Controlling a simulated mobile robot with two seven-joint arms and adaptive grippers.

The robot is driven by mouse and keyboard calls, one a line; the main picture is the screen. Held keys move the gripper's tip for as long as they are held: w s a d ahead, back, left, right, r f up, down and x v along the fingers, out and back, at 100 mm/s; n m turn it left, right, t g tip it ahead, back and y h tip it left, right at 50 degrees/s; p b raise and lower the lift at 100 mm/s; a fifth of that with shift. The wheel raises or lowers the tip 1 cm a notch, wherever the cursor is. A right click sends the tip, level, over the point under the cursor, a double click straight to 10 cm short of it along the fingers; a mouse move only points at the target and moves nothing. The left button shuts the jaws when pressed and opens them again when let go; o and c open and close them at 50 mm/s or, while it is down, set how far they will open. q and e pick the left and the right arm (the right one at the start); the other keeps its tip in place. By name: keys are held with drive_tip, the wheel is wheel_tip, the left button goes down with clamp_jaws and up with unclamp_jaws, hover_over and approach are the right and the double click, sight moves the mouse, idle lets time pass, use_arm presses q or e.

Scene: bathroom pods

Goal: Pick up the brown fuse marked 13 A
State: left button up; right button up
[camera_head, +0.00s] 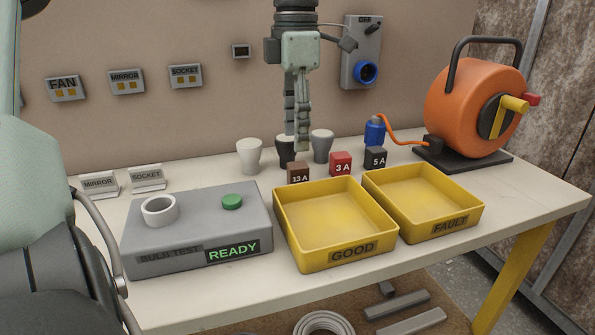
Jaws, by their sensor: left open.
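The brown fuse marked 13 A (299,173) stands on the table just behind the yellow GOOD tray. A red fuse marked 3 A (341,164) and a black fuse marked 5 A (376,157) stand to its right in the same row. My left gripper (302,148) points straight down, open and empty, with its fingertips just above and behind the brown fuse. It is seen nearly edge-on, and I cannot tell whether it touches the fuse. My right gripper is not in view.
The yellow GOOD tray (283,228) and FAULT tray (470,219) are empty. A grey bulb tester (195,205) reading READY stands left. White, black and grey cups (249,156) stand close behind the fuses. An orange cable reel (462,105) stands right.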

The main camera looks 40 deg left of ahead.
sight(294, 165)
use_arm(q)
drive_tip(key=f, duration=0.7)
drive_tip(key=shift+s+f+p, duration=0.25)
drive_tip(key=shift+f+p, duration=0.05)
drive_tip(key=c, duration=1)
drive_tip(key=shift+r, duration=0.1)
drive_tip(key=shift+c, duration=0.2)
